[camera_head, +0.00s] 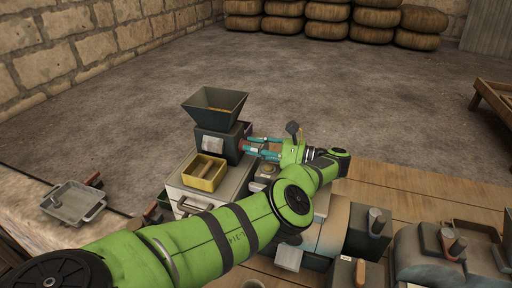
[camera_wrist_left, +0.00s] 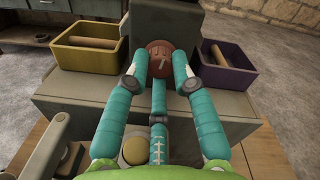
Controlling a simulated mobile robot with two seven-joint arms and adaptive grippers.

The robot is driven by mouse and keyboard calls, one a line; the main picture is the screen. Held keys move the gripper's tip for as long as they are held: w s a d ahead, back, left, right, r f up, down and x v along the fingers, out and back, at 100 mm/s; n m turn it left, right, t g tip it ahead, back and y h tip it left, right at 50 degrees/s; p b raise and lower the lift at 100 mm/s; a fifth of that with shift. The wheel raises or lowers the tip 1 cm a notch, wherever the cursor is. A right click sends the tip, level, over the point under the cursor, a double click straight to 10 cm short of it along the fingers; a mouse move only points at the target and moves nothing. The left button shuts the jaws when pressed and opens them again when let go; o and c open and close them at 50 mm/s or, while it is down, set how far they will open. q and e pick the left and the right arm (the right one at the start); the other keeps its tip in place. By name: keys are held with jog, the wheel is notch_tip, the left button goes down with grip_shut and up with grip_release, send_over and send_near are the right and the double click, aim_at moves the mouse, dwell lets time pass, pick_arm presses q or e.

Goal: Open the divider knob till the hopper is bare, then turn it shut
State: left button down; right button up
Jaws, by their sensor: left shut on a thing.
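The dark hopper (camera_head: 215,104) stands open-topped on a dark divider box (camera_head: 213,145). Some yellowish-brown material shows inside the hopper; how much cannot be told. The round reddish-brown divider knob (camera_wrist_left: 160,60) is on the box's near face in the left wrist view. My left gripper (camera_wrist_left: 161,72) has its teal fingers closed around the knob's sides. In the head view the gripper (camera_head: 250,145) reaches the box from the right. A yellow bin (camera_wrist_left: 95,45) and a purple bin (camera_wrist_left: 223,62) flank the box, each with a brown roller-like piece inside. My right gripper does not show.
The box stands on a grey cabinet (camera_head: 183,190). A grey metal tray (camera_head: 72,201) lies on the ledge at left. Other machinery (camera_head: 440,250) fills the lower right. Stacked sacks (camera_head: 330,22) line the back wall, with open floor in front.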

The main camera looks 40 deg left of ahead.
pick_arm(q)
jog(key=m, duration=0.4)
jog(key=shift+a+r+m, duration=0.25)
jog(key=shift+m, duration=0.05)
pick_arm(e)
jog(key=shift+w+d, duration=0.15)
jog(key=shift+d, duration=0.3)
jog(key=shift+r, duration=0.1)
pick_arm(q)
jog(key=c, duration=1)
grip_release()
jog(key=shift+c, duration=0.2)
jog(key=shift+s+a+f+m, duration=0.1)
jog(key=shift+s+m, duration=0.05)
jog(key=shift+m, duration=0.15)
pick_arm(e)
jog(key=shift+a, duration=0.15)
